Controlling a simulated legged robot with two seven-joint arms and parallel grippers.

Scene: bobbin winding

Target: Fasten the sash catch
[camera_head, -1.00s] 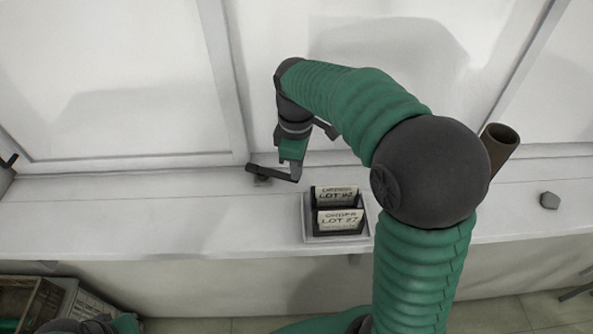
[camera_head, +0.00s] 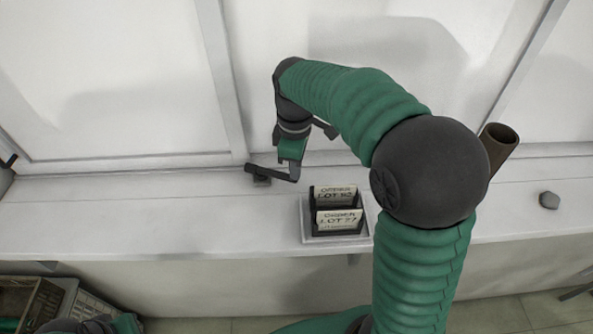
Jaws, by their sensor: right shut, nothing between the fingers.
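The sash catch (camera_head: 262,181) is a small dark piece on the white sill at the foot of the window frame. A dark lever or bar (camera_head: 262,169) lies across the top of it. My right gripper (camera_head: 293,177) reaches down from above, just right of the catch, with its fingertips at the bar's right end. It is shut; whether it touches the bar cannot be told. My left gripper is not in view; only a bit of my left arm shows at the bottom left.
A black card holder on a pale tray (camera_head: 335,238) holds lot cards (camera_head: 338,218) right of the catch. A brown tube (camera_head: 499,142) stands behind my right arm. A grey hexagonal piece (camera_head: 549,200) lies far right. Crates (camera_head: 45,300) stand below left. The sill's left part is clear.

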